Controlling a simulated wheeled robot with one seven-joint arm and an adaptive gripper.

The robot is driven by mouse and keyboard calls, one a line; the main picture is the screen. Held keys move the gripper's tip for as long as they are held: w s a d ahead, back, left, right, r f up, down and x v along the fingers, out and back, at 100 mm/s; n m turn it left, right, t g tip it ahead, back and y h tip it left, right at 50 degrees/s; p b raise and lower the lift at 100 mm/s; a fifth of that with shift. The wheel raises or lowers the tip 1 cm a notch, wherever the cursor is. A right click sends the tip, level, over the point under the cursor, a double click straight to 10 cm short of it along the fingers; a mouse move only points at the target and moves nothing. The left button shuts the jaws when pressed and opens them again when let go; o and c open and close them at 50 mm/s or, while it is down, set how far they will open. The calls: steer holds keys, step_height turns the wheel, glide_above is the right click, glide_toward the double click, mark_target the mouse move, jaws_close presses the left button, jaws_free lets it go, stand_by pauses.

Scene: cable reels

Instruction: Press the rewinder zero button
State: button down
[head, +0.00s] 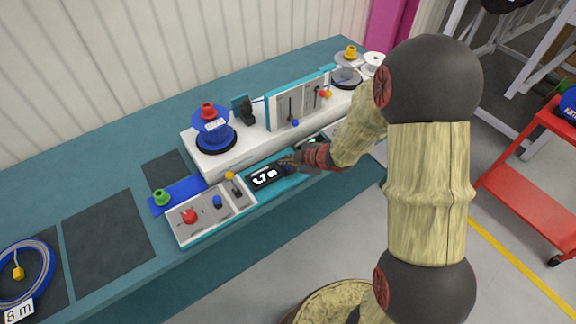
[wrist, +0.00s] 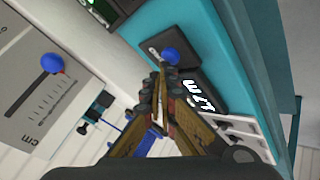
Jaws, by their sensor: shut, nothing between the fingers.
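The rewinder's black length counter (head: 265,177) sits on the teal base at the front of the white rewinder, with lit white characters that look like 1.7 m. It also shows in the wrist view (wrist: 203,99). A round blue button (wrist: 170,56) sits on the black panel beside the display; I cannot read its label. My gripper (wrist: 164,72) is shut and empty, its fingertips pointing at the blue button and overlapping its lower edge in the picture. I cannot tell whether they touch it. In the head view my gripper (head: 288,163) is beside the counter, largely hiding the button.
A control box with a red knob (head: 189,216) and levers stands left of the counter. A blue reel (head: 211,130) sits behind it. An upright panel with a scale and blue-knobbed lever (head: 295,122) stands close behind my gripper.

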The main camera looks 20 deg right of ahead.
mark_target(287, 167)
steer(key=shift+f, duration=0.45)
stand_by(0.6)
steer(key=shift+r, duration=0.1)
steer(key=shift+r+p, duration=0.7)
steer(key=shift+r, duration=0.05)
steer(key=shift+r, duration=0.15)
step_height(287, 167, up, 5)
steer(key=p, duration=0.5)
steer(key=shift+d+f, duration=0.1)
steer(key=shift+f, duration=0.1)
stand_by(0.4)
